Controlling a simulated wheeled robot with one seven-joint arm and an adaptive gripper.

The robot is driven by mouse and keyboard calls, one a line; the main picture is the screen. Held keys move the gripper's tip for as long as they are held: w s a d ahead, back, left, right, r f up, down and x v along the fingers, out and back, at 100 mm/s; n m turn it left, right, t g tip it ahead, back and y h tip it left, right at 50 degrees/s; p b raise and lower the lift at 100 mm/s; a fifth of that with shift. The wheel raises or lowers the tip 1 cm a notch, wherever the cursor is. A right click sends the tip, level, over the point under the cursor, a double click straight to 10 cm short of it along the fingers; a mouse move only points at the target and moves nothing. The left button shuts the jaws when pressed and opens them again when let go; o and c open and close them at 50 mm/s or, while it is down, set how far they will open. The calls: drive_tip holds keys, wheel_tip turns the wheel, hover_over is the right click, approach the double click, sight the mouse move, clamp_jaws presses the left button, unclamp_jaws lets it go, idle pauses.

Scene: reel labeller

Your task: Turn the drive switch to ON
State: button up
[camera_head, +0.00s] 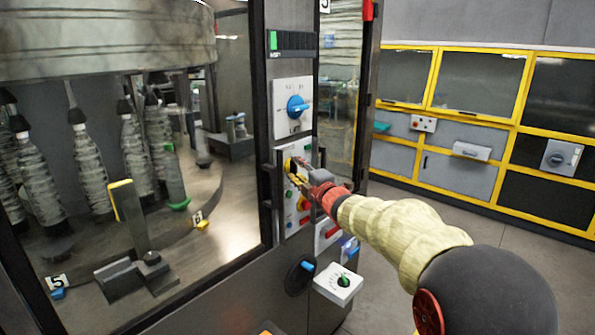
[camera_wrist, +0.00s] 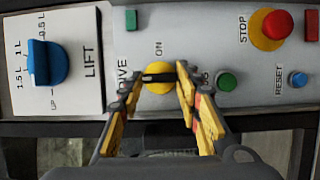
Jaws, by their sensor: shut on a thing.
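The drive switch is a round yellow knob with a black bar handle (camera_wrist: 158,78). Its yellow also shows at the panel in the head view (camera_head: 289,164). In the wrist view the bar lies nearly level, left to right, and the word ON is printed above the knob. My gripper (camera_wrist: 156,82) is shut on the switch, one fingertip at each end of the bar. It also shows at the panel in the head view (camera_head: 297,168). The DRIVE label is partly hidden by the left finger, and lettering right of the knob is partly covered.
The blue LIFT knob (camera_wrist: 44,62) sits on a white plate beside the switch. A green button (camera_wrist: 226,82), a red STOP button (camera_wrist: 273,26) and a blue RESET button (camera_wrist: 298,79) are on the other side. A black handle bar (camera_head: 269,187) stands at the panel's left edge.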

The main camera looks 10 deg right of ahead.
drive_tip(key=shift+c, duration=1.2)
